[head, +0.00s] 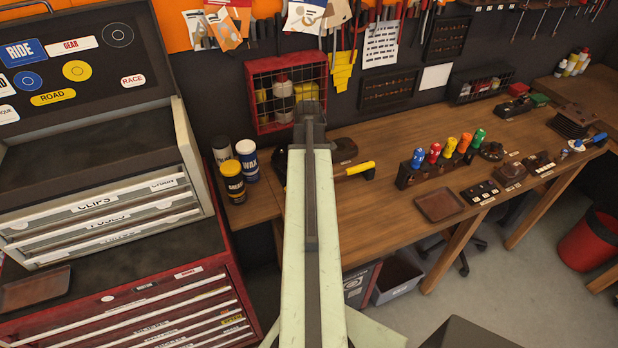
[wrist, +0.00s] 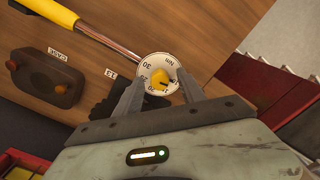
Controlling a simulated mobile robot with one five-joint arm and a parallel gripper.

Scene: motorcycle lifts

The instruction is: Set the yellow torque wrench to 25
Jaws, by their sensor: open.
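The yellow torque wrench lies on the wooden bench; its yellow handle (head: 355,169) shows right of my arm in the head view, and its head is hidden behind the arm. My gripper (wrist: 162,77) is open, one finger on each side of the knob, over the dial. Contact cannot be told.
A dark block (wrist: 47,77) and a "13" label (wrist: 110,73) lie near the wrench. On the bench, a rack of coloured-handled tools (head: 436,157) and a brown tray (head: 439,205) stand to the right.

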